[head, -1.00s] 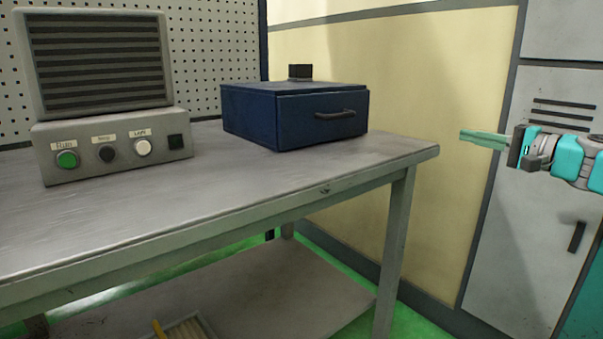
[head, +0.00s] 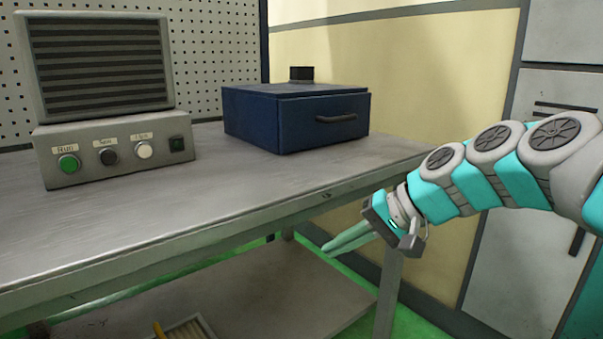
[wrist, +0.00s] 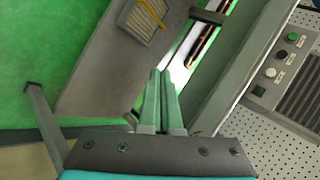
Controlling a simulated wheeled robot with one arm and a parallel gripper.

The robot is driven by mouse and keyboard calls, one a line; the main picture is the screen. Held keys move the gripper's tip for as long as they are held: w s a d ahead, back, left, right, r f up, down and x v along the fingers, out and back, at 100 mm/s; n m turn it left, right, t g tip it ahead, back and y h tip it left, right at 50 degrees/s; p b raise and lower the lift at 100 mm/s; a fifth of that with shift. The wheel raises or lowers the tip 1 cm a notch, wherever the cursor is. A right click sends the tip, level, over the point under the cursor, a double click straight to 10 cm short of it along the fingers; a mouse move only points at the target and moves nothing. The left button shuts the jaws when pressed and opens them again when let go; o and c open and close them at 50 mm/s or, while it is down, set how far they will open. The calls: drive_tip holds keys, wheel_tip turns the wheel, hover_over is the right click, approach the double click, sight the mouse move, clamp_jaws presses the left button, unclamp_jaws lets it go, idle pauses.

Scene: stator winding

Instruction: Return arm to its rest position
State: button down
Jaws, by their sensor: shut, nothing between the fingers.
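My gripper (head: 345,241) is in front of the workbench's front edge at the right, pointing left and slightly down. Its two pale green fingers lie together, shut and empty. In the wrist view the gripper's fingers (wrist: 161,85) also show closed, with nothing between them. My teal and grey arm comes in from the right edge of the head view and hides part of the bench's right leg and the cabinet.
The workbench (head: 240,200) carries a blue drawer box (head: 300,118) and a grey control box (head: 115,150) with buttons. A tray (head: 190,330) lies on the lower shelf (head: 270,290). A grey cabinet (head: 505,260) stands at the right. Green floor shows below.

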drive_tip(key=s+f+n+g+h, duration=0.25)
drive_tip(key=s+f+h, duration=0.25)
drive_tip(key=s+f, duration=0.85)
drive_tip(key=s+d+f+g+h, duration=0.1)
drive_tip(key=s+d+f+h, duration=0.1)
drive_tip(key=s, duration=0.5)
drive_tip(key=s+d+f+g+h, duration=0.1)
drive_tip(key=s+d+f+h, duration=0.1)
drive_tip(key=s+d+f, duration=0.2)
drive_tip(key=s+d, duration=0.2)
drive_tip(key=shift+s+d+g+p, duration=0.35)
drive_tip(key=shift+s, duration=0.05)
